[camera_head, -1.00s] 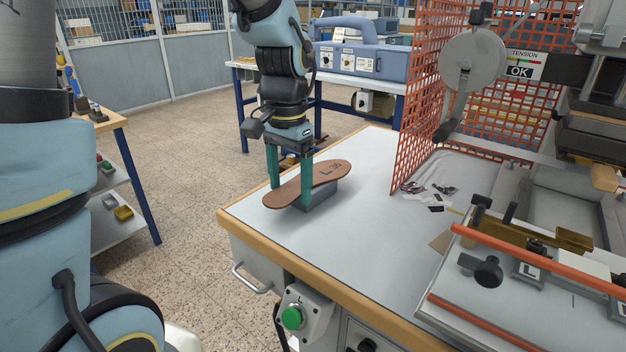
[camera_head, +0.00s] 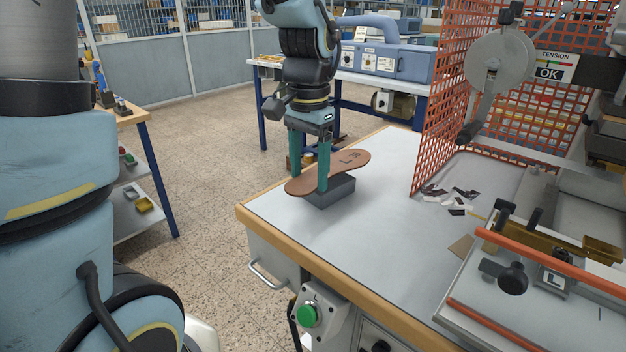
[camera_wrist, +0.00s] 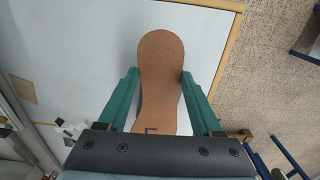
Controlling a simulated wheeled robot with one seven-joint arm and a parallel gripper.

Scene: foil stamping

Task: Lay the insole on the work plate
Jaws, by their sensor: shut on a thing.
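The brown insole (camera_head: 345,163), with dark marking on its top, is held level by my gripper (camera_head: 309,182). The green fingers are shut across its narrow middle, one on each side. In the wrist view the insole (camera_wrist: 161,60) runs lengthwise between the fingers (camera_wrist: 161,78), with a dark "L" near its lower end. The insole is just above a grey block (camera_head: 330,193) on the table, seemingly clear of it. A pale plate (camera_head: 470,322) at the press, lower right, appears to be the work plate. A block marked "L" stands on it.
An orange mesh guard (camera_head: 432,130) stands at the back. Orange rails (camera_head: 550,258) and a black knob (camera_head: 513,279) edge the plate. Foil scraps (camera_head: 455,198) lie near the guard.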

